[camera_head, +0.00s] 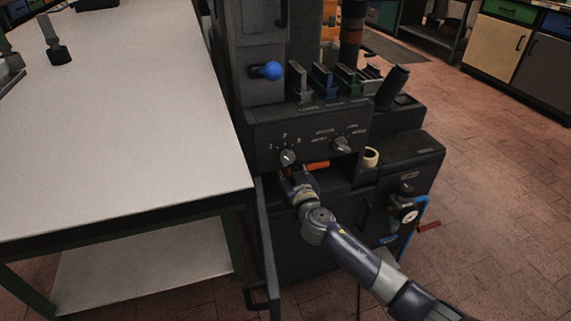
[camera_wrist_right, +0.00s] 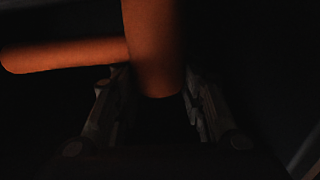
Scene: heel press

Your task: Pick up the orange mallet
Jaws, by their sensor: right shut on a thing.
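The orange mallet (camera_head: 317,165) lies in the dark opening under the machine's dial panel; only a short orange piece shows in the head view. In the right wrist view its orange body (camera_wrist_right: 152,50) passes between the fingers, and a second orange part (camera_wrist_right: 65,55) extends to the left. My right gripper (camera_head: 291,172) reaches into this opening, its tips partly hidden in shadow. In the right wrist view the right gripper (camera_wrist_right: 160,105) has a finger on each side of the mallet and is shut on it. My left gripper is not in view.
The dial panel (camera_head: 305,138) hangs just above my right gripper. A cream-coloured roll (camera_head: 371,157) sits right of the opening. An open door (camera_head: 268,245) stands at the left. The white table (camera_head: 120,120) is largely clear.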

